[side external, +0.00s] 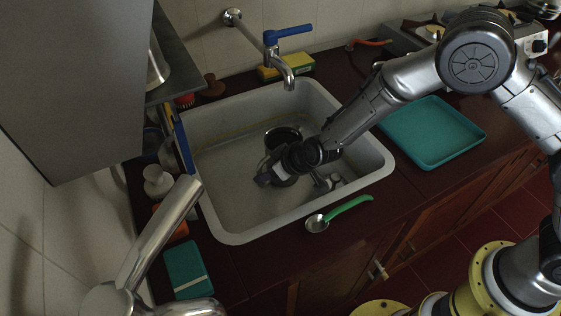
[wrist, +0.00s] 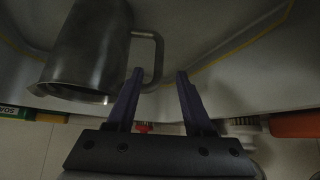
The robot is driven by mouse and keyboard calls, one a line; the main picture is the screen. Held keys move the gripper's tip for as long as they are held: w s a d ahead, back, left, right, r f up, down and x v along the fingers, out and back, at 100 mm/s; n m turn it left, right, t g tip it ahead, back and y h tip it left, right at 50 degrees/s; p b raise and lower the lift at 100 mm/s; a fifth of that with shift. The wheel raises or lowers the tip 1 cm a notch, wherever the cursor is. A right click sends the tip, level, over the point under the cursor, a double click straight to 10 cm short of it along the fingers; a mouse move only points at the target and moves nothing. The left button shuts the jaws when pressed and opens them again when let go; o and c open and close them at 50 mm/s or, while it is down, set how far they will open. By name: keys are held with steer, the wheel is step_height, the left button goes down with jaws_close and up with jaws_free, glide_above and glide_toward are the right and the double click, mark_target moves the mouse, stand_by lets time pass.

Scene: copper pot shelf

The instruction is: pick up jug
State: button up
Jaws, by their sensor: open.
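The jug is a grey metal vessel with a side handle. In the side external view the jug (side external: 283,133) stands in the white sink (side external: 230,200), partly hidden behind my gripper (side external: 264,179). In the wrist view the jug (wrist: 88,45) fills the upper left, with its handle on its right side. My gripper (wrist: 160,74) is open, its two dark fingers apart. The handle's outer bar lies between the fingertips in the picture. The left fingertip overlaps the handle's loop. I cannot tell whether either finger touches it.
A chrome tap (side external: 288,75) with a blue lever reaches over the sink's back. A teal tray (side external: 433,133) lies right of the sink. A green-handled ladle (side external: 340,212) lies on the front counter. A soap bottle (side external: 157,181) stands left. The sink's left part is clear.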

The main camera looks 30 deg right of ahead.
steer(key=shift+x, duration=4.4)
steer(key=shift+d, duration=0.15)
steer(key=shift+c, duration=0.4)
jaws_close()
steer(key=shift+w+r, duration=0.1)
